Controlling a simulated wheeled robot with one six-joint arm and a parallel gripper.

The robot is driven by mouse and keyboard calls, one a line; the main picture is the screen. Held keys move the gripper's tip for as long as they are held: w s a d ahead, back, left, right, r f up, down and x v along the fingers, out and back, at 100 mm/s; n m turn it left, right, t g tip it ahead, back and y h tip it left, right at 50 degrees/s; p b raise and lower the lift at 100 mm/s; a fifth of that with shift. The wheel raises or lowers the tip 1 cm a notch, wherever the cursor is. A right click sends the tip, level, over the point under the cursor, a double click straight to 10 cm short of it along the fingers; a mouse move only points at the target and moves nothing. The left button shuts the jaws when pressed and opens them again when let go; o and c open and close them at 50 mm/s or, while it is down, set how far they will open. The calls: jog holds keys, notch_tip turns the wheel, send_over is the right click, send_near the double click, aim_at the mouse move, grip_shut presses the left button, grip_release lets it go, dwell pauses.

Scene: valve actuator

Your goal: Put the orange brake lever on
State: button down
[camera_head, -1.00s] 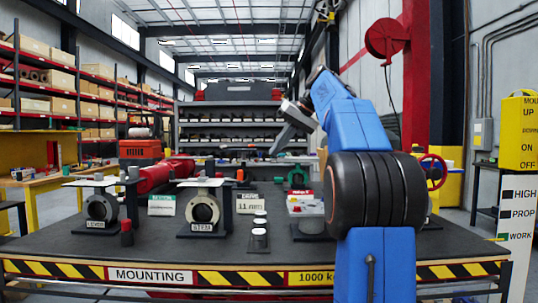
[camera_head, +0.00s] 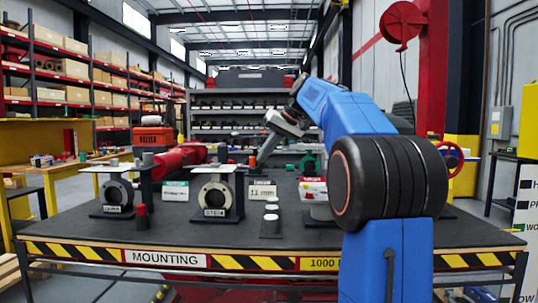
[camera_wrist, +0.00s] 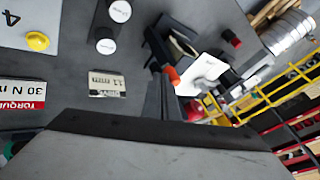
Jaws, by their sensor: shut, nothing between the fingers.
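My gripper (camera_wrist: 158,68) shows in the wrist view as two dark fingers, shut together and empty. A small orange piece (camera_wrist: 173,76) shows right beside the fingertips; I cannot tell whether it is the brake lever or whether the fingers touch it. Behind it are a white plate (camera_wrist: 207,70) and a dark valve stand (camera_wrist: 160,45) with a ring opening. In the head view my gripper (camera_head: 261,156) hangs over the back half of the bench. Two valve stands, left (camera_head: 116,194) and middle (camera_head: 215,195), stand on the bench to its left. No clear orange lever shows in the head view.
A yellow knob (camera_wrist: 37,40) shows in the wrist view.

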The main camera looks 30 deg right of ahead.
jog(key=shift+a, duration=0.1)
dwell(0.3)
jog(key=shift+s+a+m, duration=0.15)
jog(key=shift+s+m, duration=0.05)
jog(key=shift+m, duration=0.1)
jog(key=shift+s+a+h, duration=0.1)
jog(key=shift+a+h, duration=0.05)
jog(key=shift+h, duration=0.15)
jog(key=s+a+m+t+h, duration=0.1)
jog(key=a+m+h, duration=0.4)
jog(key=a+m, duration=0.2)
jog(key=shift+m, duration=0.9)
jog(key=shift+w+d+r, duration=0.2)
jog(key=shift+w+d, duration=0.15)
jog(key=shift+d, duration=0.25)
